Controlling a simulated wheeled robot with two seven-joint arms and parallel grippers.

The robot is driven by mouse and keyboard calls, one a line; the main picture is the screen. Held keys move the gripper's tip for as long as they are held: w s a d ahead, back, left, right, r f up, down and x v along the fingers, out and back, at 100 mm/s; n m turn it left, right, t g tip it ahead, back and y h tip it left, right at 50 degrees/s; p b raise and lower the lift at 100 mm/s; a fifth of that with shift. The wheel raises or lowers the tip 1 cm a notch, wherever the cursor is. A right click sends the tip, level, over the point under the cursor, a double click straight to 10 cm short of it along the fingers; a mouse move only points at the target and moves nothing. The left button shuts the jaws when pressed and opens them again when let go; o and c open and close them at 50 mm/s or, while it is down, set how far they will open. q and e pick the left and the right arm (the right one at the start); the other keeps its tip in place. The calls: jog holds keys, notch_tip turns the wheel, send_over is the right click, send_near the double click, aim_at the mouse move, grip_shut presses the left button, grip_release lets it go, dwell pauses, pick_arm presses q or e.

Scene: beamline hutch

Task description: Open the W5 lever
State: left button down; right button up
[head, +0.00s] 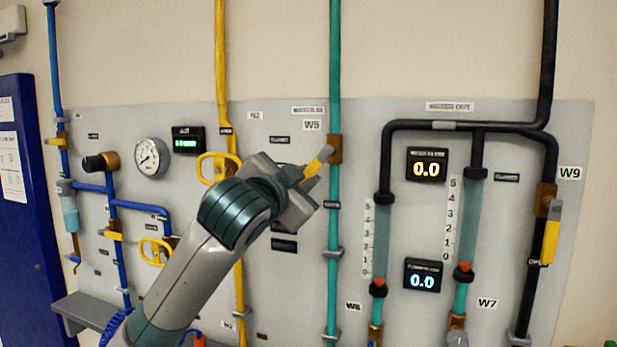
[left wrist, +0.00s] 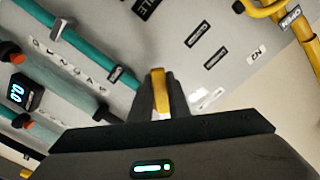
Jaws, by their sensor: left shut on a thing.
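The W5 lever (head: 318,161) has a yellow handle and sits on a brass valve body (head: 335,149) on the green pipe, beside the W5 label (head: 312,126). The handle slants down and left from the valve. My left gripper (head: 308,175) is shut on the yellow handle. In the left wrist view the handle (left wrist: 159,90) stands between the dark fingers of the gripper (left wrist: 160,100). The fingers hide part of the handle. My right gripper is in neither view.
The yellow pipe (head: 221,60) with a looped yellow handle (head: 212,166) runs left of the green pipe (head: 335,60). Flow tubes (head: 382,235) and displays (head: 427,165) showing 0.0 stand to the right. A grey ledge (head: 85,308) is at lower left.

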pick_arm(q)
jog(key=shift+s+d+f+n, duration=0.2)
jog(key=shift+d+f+n, duration=0.35)
jog(key=shift+n, duration=0.35)
jog(key=shift+s+d+f+n, duration=0.15)
jog(key=shift+d+n, duration=0.35)
jog(key=shift+n, duration=0.55)
jog(key=shift+s+d+f+n, duration=0.15)
jog(key=shift+d+n, duration=0.4)
jog(key=shift+n, duration=0.55)
jog(key=shift+s+d+n, duration=0.2)
jog(key=shift+d+n, duration=0.3)
jog(key=shift+n, duration=0.55)
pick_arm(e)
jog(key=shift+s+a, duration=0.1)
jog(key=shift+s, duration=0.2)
pick_arm(q)
jog(key=c, duration=1.7)
grip_release()
jog(key=shift+s, duration=0.1)
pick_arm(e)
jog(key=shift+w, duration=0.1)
